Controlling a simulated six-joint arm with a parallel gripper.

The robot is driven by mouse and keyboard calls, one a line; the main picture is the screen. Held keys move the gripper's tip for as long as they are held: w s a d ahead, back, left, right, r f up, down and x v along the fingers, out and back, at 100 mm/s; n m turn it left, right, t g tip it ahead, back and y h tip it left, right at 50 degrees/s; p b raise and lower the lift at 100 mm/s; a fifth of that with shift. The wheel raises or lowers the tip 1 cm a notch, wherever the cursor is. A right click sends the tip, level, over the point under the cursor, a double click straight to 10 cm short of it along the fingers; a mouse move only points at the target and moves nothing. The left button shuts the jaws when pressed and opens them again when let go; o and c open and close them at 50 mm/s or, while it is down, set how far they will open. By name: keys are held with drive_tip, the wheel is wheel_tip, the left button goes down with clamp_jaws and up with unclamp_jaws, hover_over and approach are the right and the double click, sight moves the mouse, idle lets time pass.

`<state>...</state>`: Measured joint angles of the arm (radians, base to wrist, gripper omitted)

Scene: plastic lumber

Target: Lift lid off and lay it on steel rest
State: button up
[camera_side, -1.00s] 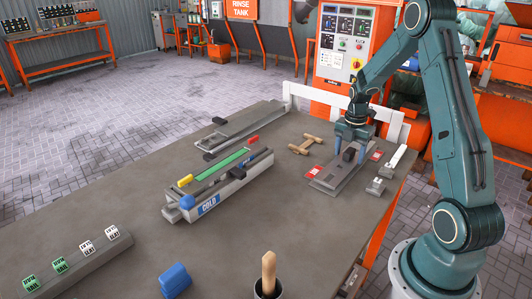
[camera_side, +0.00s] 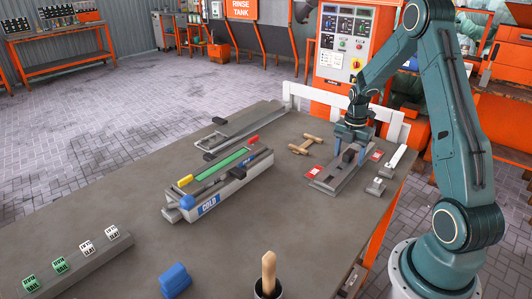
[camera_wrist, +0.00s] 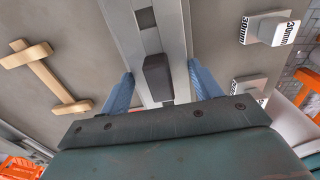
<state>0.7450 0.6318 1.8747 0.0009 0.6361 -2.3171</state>
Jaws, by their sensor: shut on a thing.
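The lid, a long grey steel plate with a dark block (camera_wrist: 158,75) on top, lies toward the right end of the bench; it also shows in the side view (camera_side: 328,180). My gripper (camera_side: 350,140) is directly over it, pointing down. In the wrist view, its two blue fingers (camera_wrist: 162,88) stand on either side of the plate, shut on its long edges, with the block between them. I cannot tell whether the plate touches what lies under it. I cannot tell which steel part is the rest.
The trough marked COLD (camera_side: 208,205), holding a green strip, stands mid-bench. A long grey rail (camera_side: 240,130) lies behind it. A wooden piece (camera_side: 305,144) lies left of my gripper, with 30 mm blocks (camera_wrist: 266,28) on the other side.

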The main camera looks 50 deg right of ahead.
drive_tip(key=shift+f, duration=0.2)
idle(0.6)
drive_tip(key=o, duration=1.7)
drive_tip(key=shift+r, duration=0.1)
drive_tip(key=shift+r, duration=3.4)
